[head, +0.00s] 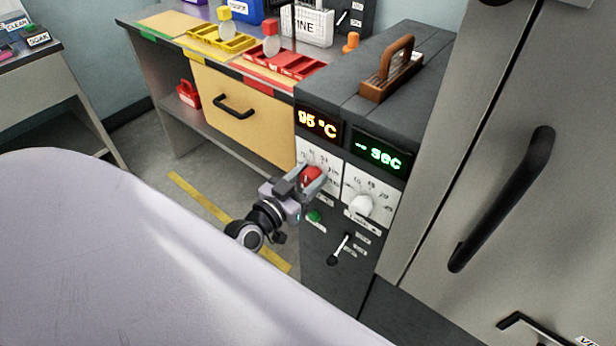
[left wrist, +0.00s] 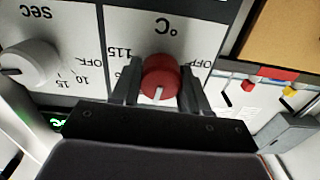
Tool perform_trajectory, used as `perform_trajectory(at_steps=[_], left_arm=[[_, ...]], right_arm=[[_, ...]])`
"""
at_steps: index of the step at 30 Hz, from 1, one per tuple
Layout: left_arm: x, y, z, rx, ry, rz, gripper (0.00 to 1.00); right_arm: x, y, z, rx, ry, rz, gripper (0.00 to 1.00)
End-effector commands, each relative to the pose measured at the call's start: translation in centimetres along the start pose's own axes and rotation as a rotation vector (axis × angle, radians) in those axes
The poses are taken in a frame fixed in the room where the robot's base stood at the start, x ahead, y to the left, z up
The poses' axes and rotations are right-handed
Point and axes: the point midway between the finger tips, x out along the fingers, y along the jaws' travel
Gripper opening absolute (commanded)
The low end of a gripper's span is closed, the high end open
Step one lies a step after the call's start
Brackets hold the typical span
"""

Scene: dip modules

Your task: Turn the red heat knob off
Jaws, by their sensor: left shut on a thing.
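The red heat knob (head: 311,176) is on the front panel of the dark grey machine, below an orange display (head: 319,122) reading 95 °C. My left gripper (head: 314,180) is at the knob, with its fingers on either side of it. In the left wrist view the red knob (left wrist: 160,77) sits between the two dark fingers (left wrist: 160,85), which are shut on it. A white pointer line on the knob faces the gripper's palm. The dial around it shows 115 and OFF marks. My right gripper is not in view.
A white timer knob (head: 361,205) is right of the red knob, under a green SEC display (head: 381,153). A green button (head: 314,216) and a black lever (head: 340,249) are below. A wooden-handled block (head: 391,70) stands on top. A tall grey cabinet (head: 480,130) is at right.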

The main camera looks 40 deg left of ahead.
Motion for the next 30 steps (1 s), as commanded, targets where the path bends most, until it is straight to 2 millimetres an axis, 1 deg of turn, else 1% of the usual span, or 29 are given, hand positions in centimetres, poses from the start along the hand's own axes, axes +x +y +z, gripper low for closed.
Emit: perform_trajectory(at_steps=[1, 14, 30], left_arm=[[0.07, -0.01, -0.29, -0.041, 0.006, -0.001, 0.14], [0.10, -0.22, -0.26, -0.448, 0.008, -0.001, 0.14], [0.11, -0.48, -0.14, -0.960, 0.011, 0.001, 0.14]], right_arm=[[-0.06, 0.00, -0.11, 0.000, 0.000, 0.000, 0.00], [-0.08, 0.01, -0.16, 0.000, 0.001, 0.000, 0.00], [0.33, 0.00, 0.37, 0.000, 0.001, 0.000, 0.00]])
